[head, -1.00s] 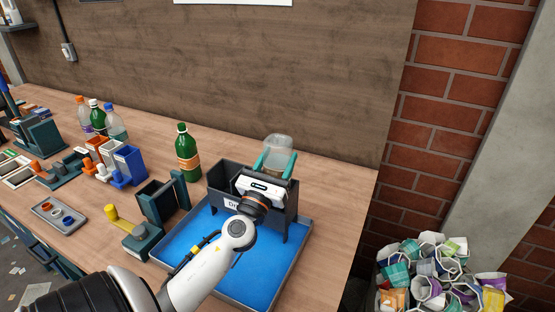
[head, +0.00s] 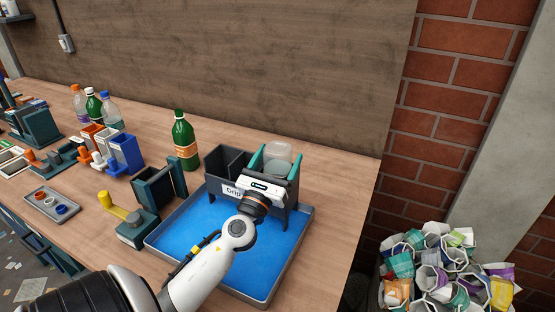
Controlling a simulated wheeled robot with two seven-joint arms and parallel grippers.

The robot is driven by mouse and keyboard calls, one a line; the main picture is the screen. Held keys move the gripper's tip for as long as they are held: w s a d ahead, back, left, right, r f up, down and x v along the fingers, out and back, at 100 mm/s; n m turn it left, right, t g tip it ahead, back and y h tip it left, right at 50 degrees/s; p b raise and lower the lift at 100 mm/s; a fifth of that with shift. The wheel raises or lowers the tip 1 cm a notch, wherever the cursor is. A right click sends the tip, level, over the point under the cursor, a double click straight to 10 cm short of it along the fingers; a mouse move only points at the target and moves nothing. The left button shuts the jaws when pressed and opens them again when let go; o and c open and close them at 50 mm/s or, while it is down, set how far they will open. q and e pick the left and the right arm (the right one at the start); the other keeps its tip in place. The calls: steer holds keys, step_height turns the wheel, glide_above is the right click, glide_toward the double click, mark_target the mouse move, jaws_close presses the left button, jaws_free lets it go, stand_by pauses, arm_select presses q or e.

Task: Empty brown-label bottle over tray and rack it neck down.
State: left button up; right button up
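A clear, pale bottle (head: 278,152) stands base up in the right part of the dark grey rack (head: 214,164) marked "Drip". Its neck and any label are hidden behind my gripper and the rack. My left gripper (head: 276,160) has its teal fingers spread on either side of this bottle, with what looks like a gap to it. The rack stands at the back of the grey tray with a blue floor (head: 190,244). A green bottle with an orange-brown label (head: 184,142) stands upright on the table left of the rack. My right gripper is out of view.
A dark teal holder (head: 152,190) and a yellow-handled fixture (head: 133,228) stand left of the tray. Several bottles (head: 93,106) and coloured bins (head: 124,153) are further left. A bin of crumpled packaging (head: 440,270) stands right, past the table edge.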

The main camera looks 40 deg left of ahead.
arm_select(q)
steer(key=b+v, duration=0.3)
steer(key=v, duration=0.3)
steer(key=shift+s+f, duration=0.3)
steer(key=shift+s+d, duration=0.2)
steer(key=shift+s, duration=0.15)
stand_by(0.5)
